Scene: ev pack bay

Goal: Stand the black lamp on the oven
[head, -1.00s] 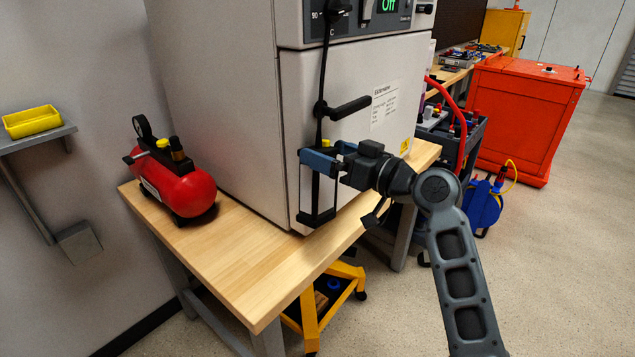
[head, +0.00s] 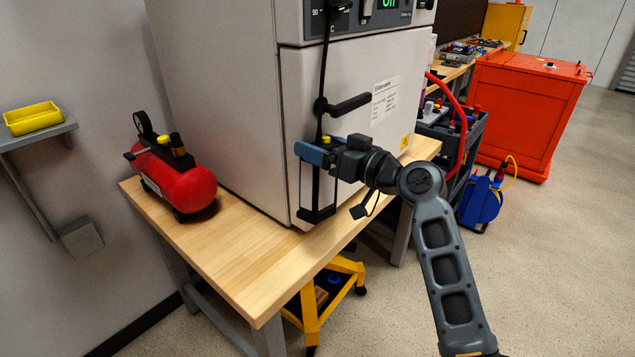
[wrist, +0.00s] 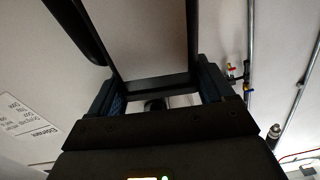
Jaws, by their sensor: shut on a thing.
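The black lamp (head: 317,185) is a thin dark frame and pole, held upright in front of the oven door. Its foot is low, near the bench's front edge, and its upper part crosses the door to the control panel. My gripper (head: 319,153), with blue fingers, is shut on it; the wrist view also shows a dark bar (wrist: 158,86) between the fingers. The pale oven (head: 220,110) stands on the wooden bench; its top is out of view. Against the dark door handle, the lamp's exact outline is hard to tell.
A red compressor (head: 176,180) stands on the bench (head: 235,265) left of the oven. A wall shelf (head: 40,135) holds a yellow bin (head: 33,119). A yellow cart (head: 320,300) is under the bench. An orange cabinet (head: 525,115) and blue reel (head: 482,202) stand right; open floor lies in front.

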